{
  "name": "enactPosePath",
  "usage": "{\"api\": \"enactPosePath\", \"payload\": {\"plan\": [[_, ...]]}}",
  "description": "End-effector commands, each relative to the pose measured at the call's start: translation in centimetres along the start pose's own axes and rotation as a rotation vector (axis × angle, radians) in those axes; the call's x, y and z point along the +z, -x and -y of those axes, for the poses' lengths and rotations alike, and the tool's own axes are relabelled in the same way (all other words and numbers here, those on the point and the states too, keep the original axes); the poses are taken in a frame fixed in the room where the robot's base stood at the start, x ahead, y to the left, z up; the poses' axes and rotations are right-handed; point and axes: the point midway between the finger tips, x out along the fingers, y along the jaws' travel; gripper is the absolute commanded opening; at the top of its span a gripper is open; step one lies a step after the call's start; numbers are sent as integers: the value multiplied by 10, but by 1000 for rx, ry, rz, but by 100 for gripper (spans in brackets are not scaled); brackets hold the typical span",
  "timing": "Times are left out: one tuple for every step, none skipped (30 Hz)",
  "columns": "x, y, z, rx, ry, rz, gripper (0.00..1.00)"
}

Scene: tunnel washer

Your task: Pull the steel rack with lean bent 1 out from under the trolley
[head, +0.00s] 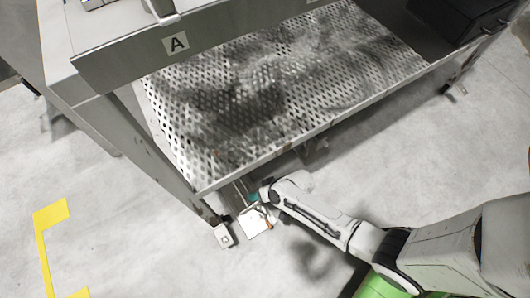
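My gripper (254,200) is at the front left edge of the trolley, low near the floor, with a teal part at its end. Its fingers are too small and partly hidden to tell whether they are open or shut. Thin grey bars (241,188) show just beside it under the trolley's edge; they may be part of the steel rack, but most of it is hidden. A pale flat piece (256,222) with an orange edge lies just below my gripper; I cannot tell whether it belongs to the rack. The trolley has a perforated metal shelf (270,90).
A trolley leg (165,165) comes down at the left, near a small pale block (223,236). A black box (462,18) is at the upper right. Yellow floor tape (50,214) lies left on open floor.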

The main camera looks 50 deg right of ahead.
Motion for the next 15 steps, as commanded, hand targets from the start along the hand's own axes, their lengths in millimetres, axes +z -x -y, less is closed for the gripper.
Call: {"api": "enactPosePath", "payload": {"plan": [[1,-14,-2,-1,0,0,38],[1,-18,-2,-1,0,0,38],[1,-24,-2,-1,0,0,38],[1,-28,-2,-1,0,0,38],[1,-32,-2,0,1,0,38],[1,-36,-2,0,1,0,38],[0,-39,-1,-1,1,-1,38],[0,-42,-1,-1,1,-1,38],[1,-45,-1,0,1,0,38],[1,-46,-1,0,1,0,38],[1,-48,-1,0,1,0,38],[0,-49,-1,0,1,0,38],[0,-50,0,0,1,0,38],[0,-50,0,0,1,0,38],[0,-50,0,0,1,0,38]]}}
